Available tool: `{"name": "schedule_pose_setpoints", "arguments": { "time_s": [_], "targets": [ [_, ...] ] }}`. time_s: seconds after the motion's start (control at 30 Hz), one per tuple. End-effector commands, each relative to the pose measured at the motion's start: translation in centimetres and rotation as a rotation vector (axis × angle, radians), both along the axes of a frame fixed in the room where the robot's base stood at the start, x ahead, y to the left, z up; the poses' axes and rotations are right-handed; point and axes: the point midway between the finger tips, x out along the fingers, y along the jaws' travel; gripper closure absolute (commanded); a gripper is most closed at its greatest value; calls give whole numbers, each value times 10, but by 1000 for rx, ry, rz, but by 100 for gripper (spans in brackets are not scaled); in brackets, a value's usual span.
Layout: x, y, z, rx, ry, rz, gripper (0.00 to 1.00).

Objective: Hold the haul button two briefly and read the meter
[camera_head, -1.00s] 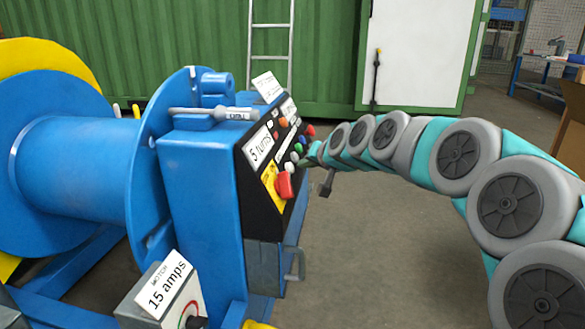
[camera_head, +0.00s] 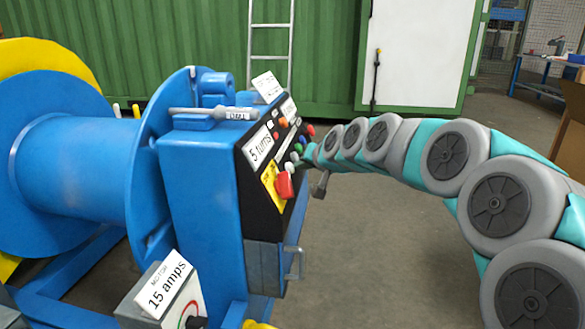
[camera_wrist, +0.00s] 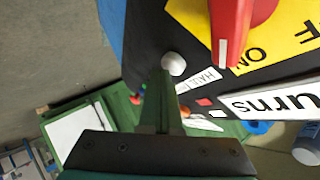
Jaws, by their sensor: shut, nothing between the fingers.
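The blue winch's black control panel (camera_head: 262,205) carries several coloured buttons. A white button (camera_head: 290,167) sits by the red rotary switch (camera_head: 284,186), and also shows in the wrist view (camera_wrist: 173,63) beside a small label partly reading "HAU". I cannot read which button is number two. A white readout (camera_head: 258,147) says "5 turns", and a motor readout (camera_head: 167,284) says "15 amps". My gripper (camera_wrist: 168,78) is shut and empty, its tips at the white button's edge in the wrist view. I cannot tell whether they touch. In the head view the gripper is at the panel's right side, largely hidden.
A blue cable drum (camera_head: 75,170) stands left of the panel. A grey tool (camera_head: 215,114) lies on top of the panel housing. A metal handle (camera_head: 295,262) juts from the housing's lower right. Open floor (camera_head: 350,260) lies to the right.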

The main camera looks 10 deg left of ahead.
Motion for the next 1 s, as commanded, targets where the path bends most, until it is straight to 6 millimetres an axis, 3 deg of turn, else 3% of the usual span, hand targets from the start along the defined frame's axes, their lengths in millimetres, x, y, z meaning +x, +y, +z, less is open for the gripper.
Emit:
{"name": "schedule_pose_setpoints", "arguments": {
  "time_s": [1.0],
  "targets": [
    [0,7,-4,0,2,1,100]
  ]
}}
